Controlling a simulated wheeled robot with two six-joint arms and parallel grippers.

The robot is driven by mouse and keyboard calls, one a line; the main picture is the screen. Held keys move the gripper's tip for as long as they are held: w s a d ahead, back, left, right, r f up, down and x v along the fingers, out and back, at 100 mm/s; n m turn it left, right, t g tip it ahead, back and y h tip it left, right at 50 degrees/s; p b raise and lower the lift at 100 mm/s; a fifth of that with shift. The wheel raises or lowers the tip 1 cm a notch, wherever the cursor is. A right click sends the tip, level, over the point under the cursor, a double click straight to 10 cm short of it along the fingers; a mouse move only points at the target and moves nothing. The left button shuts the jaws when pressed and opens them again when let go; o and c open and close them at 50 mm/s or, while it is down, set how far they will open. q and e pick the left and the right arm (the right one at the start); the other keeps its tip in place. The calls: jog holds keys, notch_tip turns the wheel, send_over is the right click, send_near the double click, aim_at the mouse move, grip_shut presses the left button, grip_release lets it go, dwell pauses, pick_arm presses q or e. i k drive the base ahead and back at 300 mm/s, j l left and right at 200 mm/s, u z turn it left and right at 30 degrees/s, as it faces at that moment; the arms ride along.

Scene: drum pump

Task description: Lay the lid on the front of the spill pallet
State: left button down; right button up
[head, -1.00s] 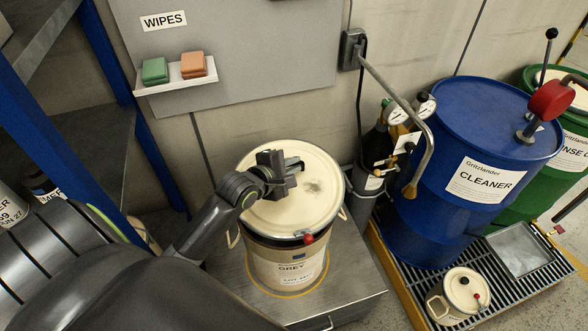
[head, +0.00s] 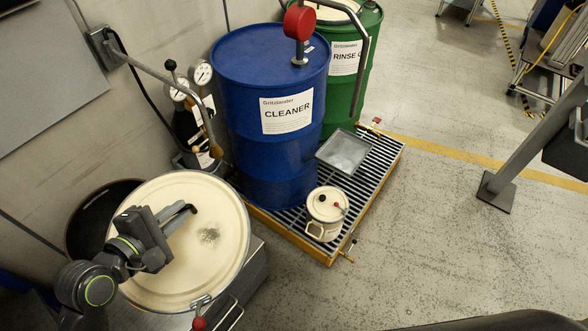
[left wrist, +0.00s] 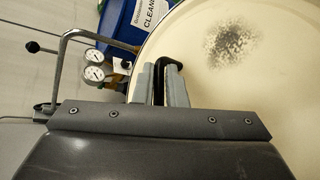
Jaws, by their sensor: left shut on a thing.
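The round cream lid (head: 218,262) has a dark smudge and a black handle. My left gripper (head: 168,228) is shut on that handle and holds the lid at the lower left of the head view. In the left wrist view the fingers (left wrist: 162,86) close around the handle, with the lid (left wrist: 285,75) filling the right side. The spill pallet (head: 374,186), a slatted grate with a yellow edge, is right of the lid. A dark round opening (head: 88,222) shows behind the lid's left edge; the lid hides the rest. My right gripper is not in view.
On the pallet stand the blue CLEANER drum (head: 268,150), a green drum (head: 343,90), a grey metal tray (head: 343,151) and a small cream can (head: 325,207) near the front edge. Gauges (head: 202,73) and a bent pipe stand behind the lid.

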aim_at(351, 179)
jog(key=i+l, duration=0.1)
jog(key=l, duration=1.15)
jog(key=i+l, duration=0.15)
jog(key=l, duration=1.15)
jog(key=i+l, duration=0.35)
jog(key=l, duration=0.15)
jog(key=i+l, duration=0.75)
jog(key=l, duration=0.3)
